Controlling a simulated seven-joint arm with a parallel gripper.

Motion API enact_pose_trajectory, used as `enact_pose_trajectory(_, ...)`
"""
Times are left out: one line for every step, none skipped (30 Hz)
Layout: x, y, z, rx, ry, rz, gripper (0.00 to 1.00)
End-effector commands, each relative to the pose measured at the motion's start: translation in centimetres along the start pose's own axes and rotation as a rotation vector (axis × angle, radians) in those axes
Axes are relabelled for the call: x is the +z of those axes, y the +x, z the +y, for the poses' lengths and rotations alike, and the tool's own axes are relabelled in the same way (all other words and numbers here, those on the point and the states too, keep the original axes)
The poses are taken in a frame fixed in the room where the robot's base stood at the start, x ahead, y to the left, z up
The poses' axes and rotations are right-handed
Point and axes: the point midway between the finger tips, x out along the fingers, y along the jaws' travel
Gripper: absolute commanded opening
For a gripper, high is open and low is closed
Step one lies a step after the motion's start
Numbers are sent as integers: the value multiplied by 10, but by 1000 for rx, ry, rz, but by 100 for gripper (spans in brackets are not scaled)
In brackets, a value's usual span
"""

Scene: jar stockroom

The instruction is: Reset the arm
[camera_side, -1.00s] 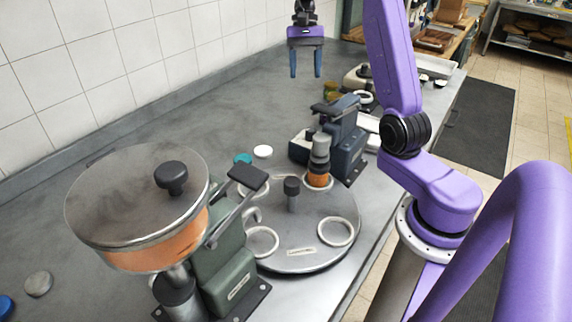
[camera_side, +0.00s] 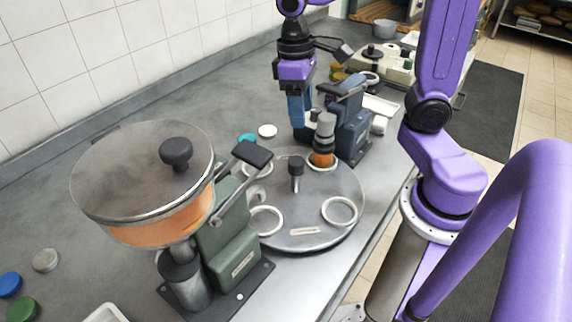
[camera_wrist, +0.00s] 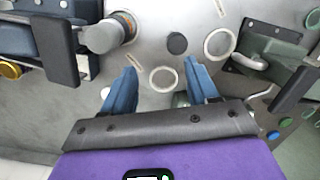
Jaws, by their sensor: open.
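My gripper (camera_side: 297,108) hangs over the counter, just behind the round turntable and left of the dark blue capping machine. In the wrist view my gripper (camera_wrist: 160,88) has its two blue fingers apart with nothing between them. The purple arm reaches in from the right. The turntable (camera_side: 318,222) has several white rings and a black central knob (camera_side: 297,168). A jar with orange contents (camera_side: 323,159) sits in the ring under the head of the dark blue machine (camera_side: 349,118). It also shows in the wrist view (camera_wrist: 126,24), partly hidden by that head.
A green filling machine (camera_side: 232,225) with a lidded orange hopper (camera_side: 145,170) stands at the front left. Loose lids, white (camera_side: 267,131), blue (camera_side: 9,285), green (camera_side: 22,309) and grey (camera_side: 46,260), lie on the counter. The counter along the wall is mostly clear.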

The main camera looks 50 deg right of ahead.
Motion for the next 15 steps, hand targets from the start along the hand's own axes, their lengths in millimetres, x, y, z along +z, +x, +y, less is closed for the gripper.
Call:
enact_pose_trajectory(12,4,-10,8,-69,11,59)
enact_pose_trajectory(18,6,-15,13,-107,18,59)
enact_pose_trajectory(26,9,-22,19,-157,26,59)
enact_pose_trajectory(33,11,-26,23,-194,33,59)
enact_pose_trajectory(39,14,-30,27,-233,39,59)
enact_pose_trajectory(48,17,-36,32,-284,48,59)
enact_pose_trajectory(55,19,-39,35,-322,55,59)
enact_pose_trajectory(62,22,-42,39,-359,61,59)
enact_pose_trajectory(71,26,-47,42,-411,69,59)
enact_pose_trajectory(78,28,-49,44,-447,76,59)
enact_pose_trajectory(84,31,-52,47,-483,81,59)
enact_pose_trajectory(92,34,-55,49,-529,89,59)
enact_pose_trajectory(98,36,-56,51,-560,94,59)
enact_pose_trajectory(103,39,-58,52,-590,100,59)
enact_pose_trajectory(110,41,-59,54,-627,105,59)
